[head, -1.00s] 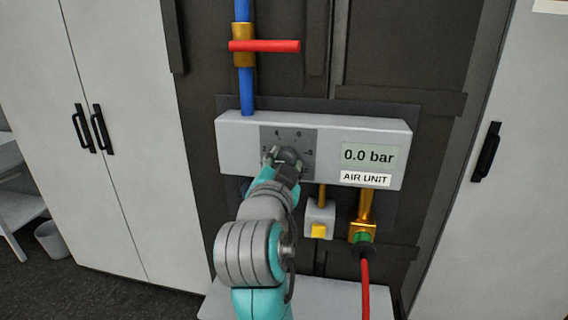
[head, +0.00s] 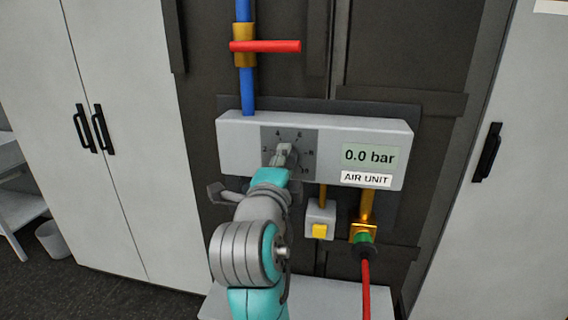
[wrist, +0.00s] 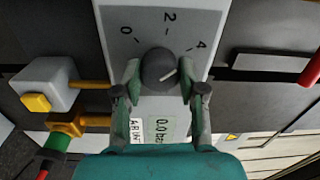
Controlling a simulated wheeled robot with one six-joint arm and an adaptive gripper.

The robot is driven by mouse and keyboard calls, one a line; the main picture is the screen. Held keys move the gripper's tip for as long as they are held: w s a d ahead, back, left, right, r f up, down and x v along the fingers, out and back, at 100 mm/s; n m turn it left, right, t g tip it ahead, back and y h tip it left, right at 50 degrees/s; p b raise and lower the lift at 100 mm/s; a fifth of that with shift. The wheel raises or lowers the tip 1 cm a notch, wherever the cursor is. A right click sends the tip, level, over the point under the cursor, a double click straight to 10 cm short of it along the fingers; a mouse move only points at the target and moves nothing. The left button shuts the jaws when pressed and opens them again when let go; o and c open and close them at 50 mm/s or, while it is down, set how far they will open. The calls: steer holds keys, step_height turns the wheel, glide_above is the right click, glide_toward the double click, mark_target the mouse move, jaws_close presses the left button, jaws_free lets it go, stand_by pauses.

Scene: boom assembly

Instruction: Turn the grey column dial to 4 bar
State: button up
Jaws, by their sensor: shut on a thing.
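The column dial is a dark round knob (wrist: 158,68) on a grey scale plate (head: 305,165) on the front of the air unit. In the wrist view my gripper (wrist: 159,78) has one finger on each side of the knob, shut on it. In the head view my gripper (head: 283,155) covers most of the knob. The display (head: 369,156) reads 0.0 bar.
Above the unit, a red lever (head: 265,46) lies across the blue pipe (head: 248,95). Below are a box with a yellow button (head: 320,230) and a brass fitting (head: 363,232) with a red hose (head: 366,285). Pale cabinets (head: 120,200) stand at the sides.

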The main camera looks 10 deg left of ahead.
steer(key=shift+m, duration=1.3)
steer(key=o, duration=1.1)
steer(key=shift+o, duration=0.2)
steer(key=s, duration=1.2)
steer(key=shift+a+f, duration=0.2)
steer(key=shift+a, duration=0.05)
